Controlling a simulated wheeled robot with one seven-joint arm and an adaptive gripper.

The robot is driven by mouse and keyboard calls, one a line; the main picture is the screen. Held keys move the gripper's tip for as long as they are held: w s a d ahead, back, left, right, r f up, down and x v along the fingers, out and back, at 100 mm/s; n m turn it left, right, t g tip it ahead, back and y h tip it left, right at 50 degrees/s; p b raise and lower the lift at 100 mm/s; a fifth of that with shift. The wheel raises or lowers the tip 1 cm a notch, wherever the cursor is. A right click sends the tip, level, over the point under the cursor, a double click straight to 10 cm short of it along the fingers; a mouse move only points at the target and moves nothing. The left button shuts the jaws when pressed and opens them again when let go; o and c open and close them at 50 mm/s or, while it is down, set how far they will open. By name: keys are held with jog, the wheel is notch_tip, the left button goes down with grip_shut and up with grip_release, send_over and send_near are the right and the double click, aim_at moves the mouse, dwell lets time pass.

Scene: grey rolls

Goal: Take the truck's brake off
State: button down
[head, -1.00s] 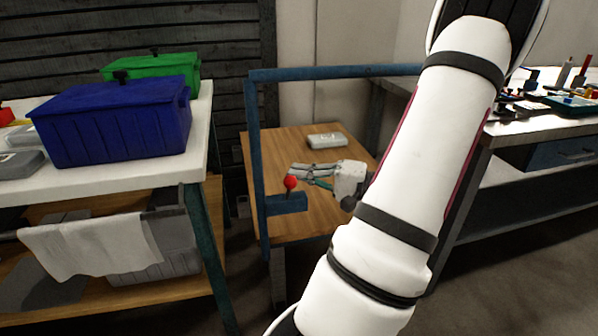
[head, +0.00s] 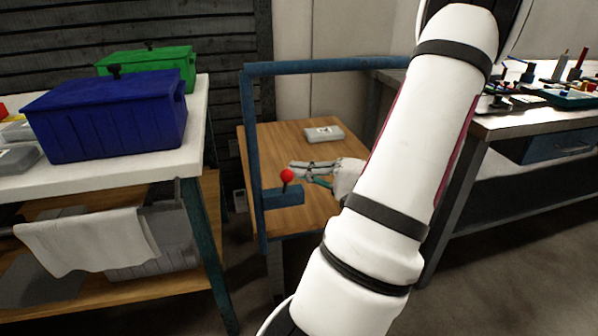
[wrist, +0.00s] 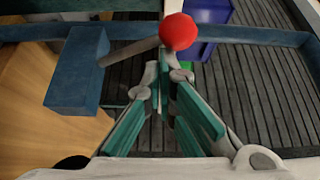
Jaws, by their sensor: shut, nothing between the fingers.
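The truck is a wooden deck (head: 300,140) with a blue tube frame (head: 252,130). A blue bracket (head: 283,198) on its near left post carries a short grey lever with a red knob (head: 287,176). In the wrist view the bracket (wrist: 75,85) is at left, and the grey lever (wrist: 128,50) slants from it to the red knob (wrist: 178,31). My gripper (head: 293,168) is over the deck at the knob's height in the picture. In the wrist view my gripper (wrist: 166,78) is shut and empty, its tips just below the knob; contact is unclear.
A grey case (head: 323,134) lies at the deck's back. At left a white-topped bench (head: 110,165) holds a blue box (head: 105,115) and a green box (head: 150,68). At right a dark workbench (head: 545,121) carries small tools. Bare floor (head: 490,270) shows at lower right.

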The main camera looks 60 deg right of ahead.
jog(key=d, duration=0.1)
jog(key=w+d+r+p, duration=0.1)
jog(key=d+r, duration=0.1)
jog(key=shift+w+d+r+p, duration=0.1)
jog(key=shift+w+d+p, duration=0.15)
jog(key=shift+p, duration=0.15)
jog(key=s+d+f+p, duration=0.1)
jog(key=s+f, duration=0.1)
jog(key=s, duration=0.7)
jog(key=shift+s+d+f+p, duration=0.15)
jog(key=shift+d+f+p, duration=0.2)
jog(key=shift+d+f, duration=0.05)
jog(key=shift+s, duration=0.1)
